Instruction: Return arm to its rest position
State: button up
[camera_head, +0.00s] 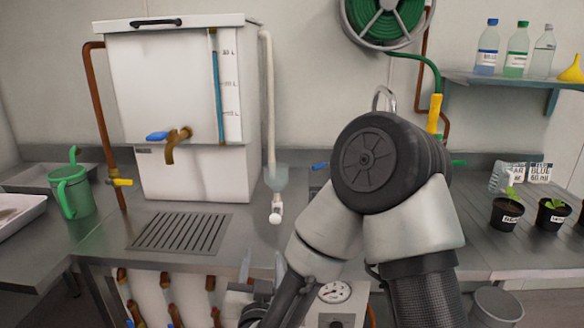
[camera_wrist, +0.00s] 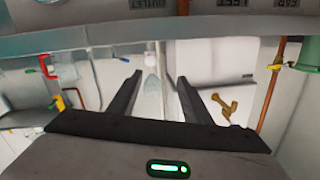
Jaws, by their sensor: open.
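My arm (camera_head: 390,170) rises from the lower middle of the head view and bends in front of the counter. Its dark round joint hides part of the wall and counter behind it. In the wrist view my gripper (camera_wrist: 158,82) shows two dark fingers set well apart, with nothing between them that they hold. Its fingertips cannot be made out clearly in the head view.
A white tank (camera_head: 180,100) with a brass tap (camera_head: 177,143) stands over a drain grate (camera_head: 180,232) on the steel counter. A green watering can (camera_head: 72,188) is at left. Potted seedlings (camera_head: 507,212) stand at right, below a shelf of bottles (camera_head: 517,50).

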jog(key=s+d+r+n+g+y, duration=0.1)
jog(key=s+d+r+n+g, duration=0.1)
jog(key=d+r+n+g, duration=0.5)
jog(key=s+d+r+m+g+h, duration=0.1)
jog(key=s+d+r+m+g, duration=0.1)
jog(key=s+d, duration=0.5)
jog(key=s+d+r+m+g+h, duration=0.1)
jog(key=s+d+r+m+g, duration=0.1)
jog(key=s+d, duration=0.5)
jog(key=s+m, duration=0.1)
jog(key=s, duration=0.5)
jog(key=shift+d+g, duration=0.3)
jog(key=shift+r, duration=0.15)
dwell(4.8)
